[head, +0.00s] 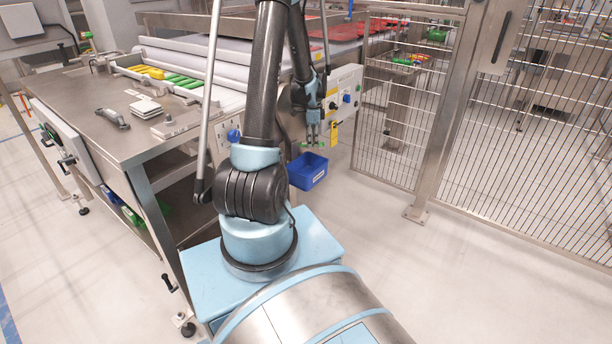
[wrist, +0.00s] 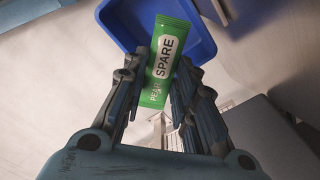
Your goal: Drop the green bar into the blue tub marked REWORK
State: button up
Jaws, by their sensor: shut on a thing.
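The green bar (wrist: 163,60), with a pale label reading SPARE, is between the fingers of my gripper (wrist: 156,78) in the wrist view. My gripper (head: 312,137) is shut on it. In the head view only small green ends of the bar (head: 321,144) show at the fingertips. The blue tub (head: 305,176) is below the gripper in the head view, with a small label too small to read. In the wrist view the tub (wrist: 205,38) lies behind the bar's upper end. The bar is above the tub, and the lower part of the bar extends past the tub's edge in that view.
A steel table (head: 118,140) with yellow and green bars in a rack (head: 168,78) stands to the left. A control box (head: 343,92) is behind the gripper. A wire mesh fence (head: 400,110) stands to the right. The floor in front of the fence is clear.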

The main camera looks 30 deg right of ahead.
jog(key=shift+s+f, duration=0.1)
jog(key=shift+f, duration=1.6)
jog(key=o, duration=1.1)
jog(key=shift+c, duration=0.2)
jog(key=shift+r, duration=0.1)
notch_tip(320, 180, up, 12)
